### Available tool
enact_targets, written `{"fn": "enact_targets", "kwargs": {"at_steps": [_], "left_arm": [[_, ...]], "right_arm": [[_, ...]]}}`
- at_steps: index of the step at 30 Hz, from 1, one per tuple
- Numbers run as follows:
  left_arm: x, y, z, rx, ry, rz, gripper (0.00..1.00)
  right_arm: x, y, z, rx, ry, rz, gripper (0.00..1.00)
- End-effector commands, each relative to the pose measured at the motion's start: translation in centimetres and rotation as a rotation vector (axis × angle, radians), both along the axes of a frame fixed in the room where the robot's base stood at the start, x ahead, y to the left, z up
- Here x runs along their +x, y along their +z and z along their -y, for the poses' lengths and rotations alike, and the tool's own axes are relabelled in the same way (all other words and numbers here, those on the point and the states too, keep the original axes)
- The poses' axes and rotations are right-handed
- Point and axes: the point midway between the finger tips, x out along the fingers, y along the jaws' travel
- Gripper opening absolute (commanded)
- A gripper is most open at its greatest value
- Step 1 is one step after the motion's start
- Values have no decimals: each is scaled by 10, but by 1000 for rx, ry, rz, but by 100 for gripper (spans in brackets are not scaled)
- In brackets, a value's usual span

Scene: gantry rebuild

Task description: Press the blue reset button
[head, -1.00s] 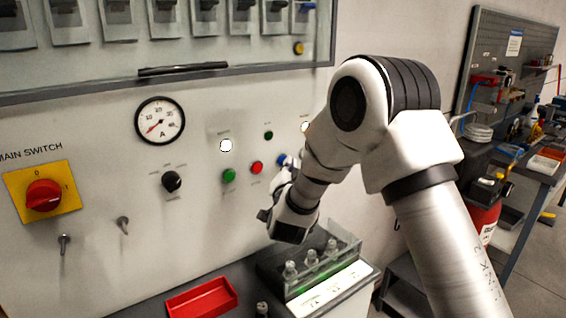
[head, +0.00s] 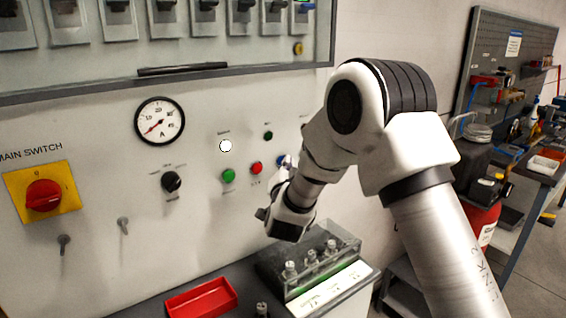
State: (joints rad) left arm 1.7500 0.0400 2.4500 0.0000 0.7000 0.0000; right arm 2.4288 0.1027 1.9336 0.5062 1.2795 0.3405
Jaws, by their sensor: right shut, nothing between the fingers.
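The blue button (head: 281,160) is on the grey panel, to the right of the red button (head: 256,168), and is partly covered by my right arm. My right gripper (head: 287,165) is shut and empty, mostly hidden behind my own wrist. Its tip is at or very near the blue button; I cannot tell whether it touches. My left gripper is not in view.
A green button (head: 228,176), a lit white lamp (head: 226,146) and a black selector knob (head: 171,182) are left of my arm. Below it stands a clear-walled box (head: 335,243), beside a red tray (head: 203,298). A red-yellow main switch (head: 43,194) is far left.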

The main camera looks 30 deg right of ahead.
Motion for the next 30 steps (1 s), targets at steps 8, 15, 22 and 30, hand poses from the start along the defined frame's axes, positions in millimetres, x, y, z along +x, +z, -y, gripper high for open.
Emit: {"fn": "enact_targets", "kwargs": {"at_steps": [8,15,22,30], "left_arm": [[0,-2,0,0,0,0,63],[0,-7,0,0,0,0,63],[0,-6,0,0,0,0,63],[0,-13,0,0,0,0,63]], "right_arm": [[-3,-1,0,0,0,0,0],[-16,-1,1,0,0,2,0],[-16,0,1,0,0,0,0],[-33,-2,3,1,-1,1,0]]}}
